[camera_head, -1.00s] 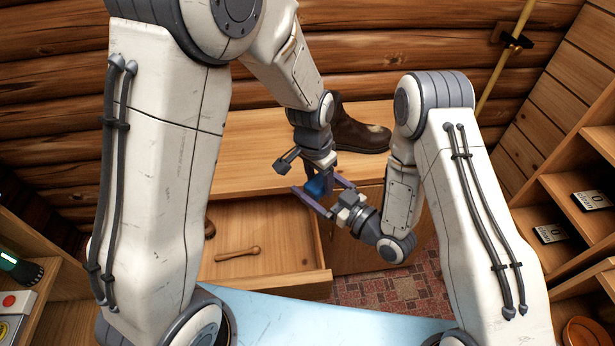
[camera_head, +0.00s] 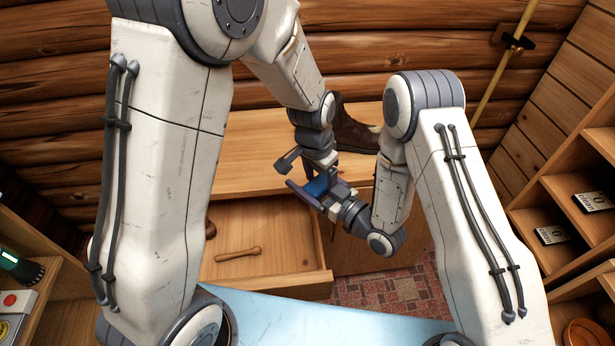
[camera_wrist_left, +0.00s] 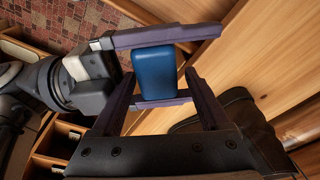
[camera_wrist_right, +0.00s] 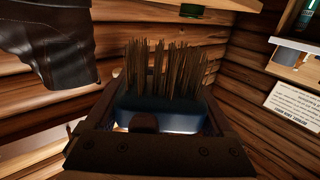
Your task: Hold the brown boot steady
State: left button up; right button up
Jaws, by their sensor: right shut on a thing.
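The brown boot (camera_head: 350,132) stands on the wooden bench top and is partly hidden behind my right arm. Its dark leather shows at the lower right of the left wrist view (camera_wrist_left: 245,118) and at the upper left of the right wrist view (camera_wrist_right: 45,48). No gripper touches it. My right gripper (camera_head: 305,185) is shut on a blue-backed brush (camera_wrist_right: 165,118), whose brown bristles show in the right wrist view. My left gripper (camera_wrist_left: 158,85) is open, its fingers on either side of the brush's blue back (camera_wrist_left: 155,68) with small gaps.
Below the bench top (camera_head: 250,135), an open drawer (camera_head: 290,280) holds a small wooden stick (camera_head: 238,252). Shelves with label cards (camera_head: 590,200) stand at the right. A log wall is behind the bench. A patterned rug (camera_head: 385,290) covers the floor.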

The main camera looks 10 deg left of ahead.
aim_at(316, 185)
pick_arm(q)
notch_tip(316, 185, up, 11)
jog(key=s, duration=0.2)
jog(key=s+g, duration=0.1)
jog(key=s, duration=2)
jog(key=shift+g, duration=0.3)
jog(key=shift+f, duration=0.1)
